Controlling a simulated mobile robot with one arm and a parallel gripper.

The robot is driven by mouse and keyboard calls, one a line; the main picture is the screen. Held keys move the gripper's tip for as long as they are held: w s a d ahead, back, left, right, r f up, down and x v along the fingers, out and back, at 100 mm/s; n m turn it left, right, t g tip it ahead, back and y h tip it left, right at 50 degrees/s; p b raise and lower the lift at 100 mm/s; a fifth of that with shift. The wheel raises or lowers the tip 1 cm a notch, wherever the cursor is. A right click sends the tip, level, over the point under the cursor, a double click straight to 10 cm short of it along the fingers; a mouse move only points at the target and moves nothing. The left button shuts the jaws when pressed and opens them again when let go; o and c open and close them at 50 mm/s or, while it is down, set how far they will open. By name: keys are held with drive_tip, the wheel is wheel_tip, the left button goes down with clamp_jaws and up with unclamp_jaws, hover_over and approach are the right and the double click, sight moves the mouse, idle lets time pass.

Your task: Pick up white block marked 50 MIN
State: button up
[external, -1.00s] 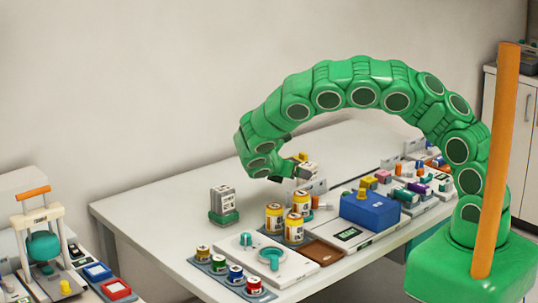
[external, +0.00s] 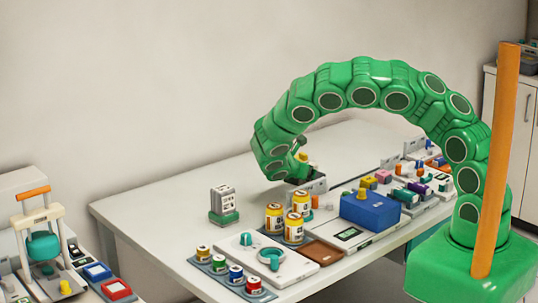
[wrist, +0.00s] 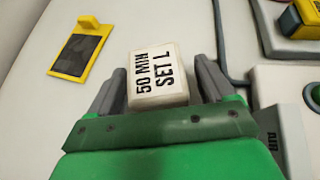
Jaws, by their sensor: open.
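My gripper (wrist: 160,68) is open, with one grey finger on each side of the block. A narrow gap shows at the right finger; on the left I cannot tell whether the finger touches.
Another white marked block (external: 223,198) stands on a green base to the left. Yellow-and-white jars (external: 299,202) and a blue box (external: 370,211) are in front of my gripper. A yellow-framed dark panel (wrist: 82,47) lies left of the block in the wrist view. The table's back left is clear.

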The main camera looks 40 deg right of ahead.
drive_tip(key=c, duration=1.1)
